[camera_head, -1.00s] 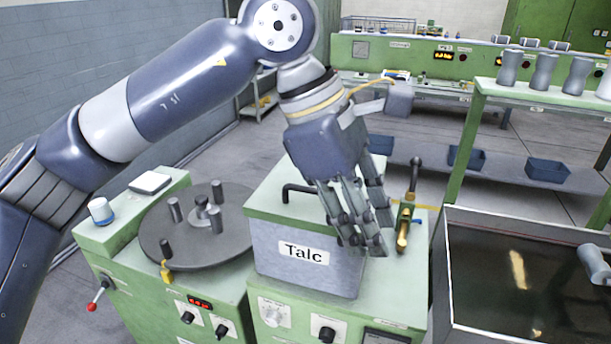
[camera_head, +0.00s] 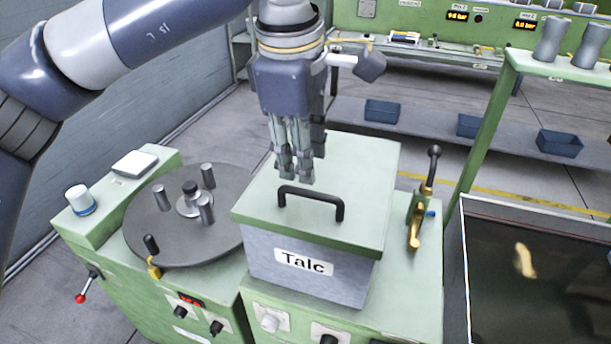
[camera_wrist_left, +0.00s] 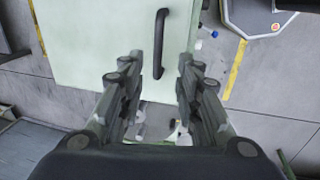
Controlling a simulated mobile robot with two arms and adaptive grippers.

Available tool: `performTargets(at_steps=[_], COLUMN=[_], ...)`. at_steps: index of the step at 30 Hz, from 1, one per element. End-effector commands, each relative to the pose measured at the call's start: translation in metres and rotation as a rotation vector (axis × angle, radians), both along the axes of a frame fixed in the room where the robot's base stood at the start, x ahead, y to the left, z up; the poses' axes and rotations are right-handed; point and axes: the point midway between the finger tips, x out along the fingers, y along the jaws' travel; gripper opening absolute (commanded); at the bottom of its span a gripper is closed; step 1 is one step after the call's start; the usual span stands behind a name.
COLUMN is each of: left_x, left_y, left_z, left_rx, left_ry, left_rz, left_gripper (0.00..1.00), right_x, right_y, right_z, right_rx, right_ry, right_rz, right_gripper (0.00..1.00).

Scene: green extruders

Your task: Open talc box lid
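The talc box (camera_head: 315,273) is a grey box marked "Talc", and its green lid (camera_head: 362,170) lies flat and closed on top. The lid has a black bar handle (camera_head: 312,197). My left gripper (camera_head: 295,178) hangs fingers down over the lid, just behind the handle in the head view. In the left wrist view the fingers (camera_wrist_left: 160,88) are spread apart with nothing between them but the handle's lower end (camera_wrist_left: 159,70) beyond the fingertips. The lid (camera_wrist_left: 95,45) fills the upper left there. I cannot tell whether a finger touches the handle. My right gripper is out of view.
A dark round turntable (camera_head: 180,240) with upright pegs stands left of the box. A brass valve with a black lever (camera_head: 416,220) stands close to its right. A dark open tank (camera_head: 535,270) is further right. Blue bins (camera_head: 382,110) sit on a shelf behind.

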Motion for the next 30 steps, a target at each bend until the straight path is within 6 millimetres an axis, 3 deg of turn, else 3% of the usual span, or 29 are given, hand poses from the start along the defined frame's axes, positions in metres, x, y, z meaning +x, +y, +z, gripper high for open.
performTargets(at_steps=[5, 8, 12, 17, 23, 27, 30], left_x=[0.006, 0.009, 0.012, 0.013, 0.013, 0.013, 0.013], left_y=[-0.001, -0.003, -0.004, -0.004, -0.004, -0.004, -0.004], left_z=[-0.034, -0.049, -0.063, -0.068, -0.069, -0.068, -0.068], left_rx=[0.0, 0.0, 0.0, -0.002, -0.002, -0.002, -0.002], left_ry=[0.005, 0.004, 0.002, 0.001, 0.001, 0.001, 0.001], left_rz=[0.002, 0.002, 0.001, 0.001, 0.001, 0.001, 0.001], left_gripper=[0.31, 0.31, 0.31, 0.31, 0.31, 0.02, 0.0], right_x=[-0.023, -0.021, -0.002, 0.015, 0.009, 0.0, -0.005], right_y=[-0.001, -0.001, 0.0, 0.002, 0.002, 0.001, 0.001], right_z=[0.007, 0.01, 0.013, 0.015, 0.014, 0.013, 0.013], right_rx=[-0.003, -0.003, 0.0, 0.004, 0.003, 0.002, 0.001], right_ry=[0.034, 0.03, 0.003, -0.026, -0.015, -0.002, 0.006], right_rz=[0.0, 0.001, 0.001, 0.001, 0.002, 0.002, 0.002], right_gripper=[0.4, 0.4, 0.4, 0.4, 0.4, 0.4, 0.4])
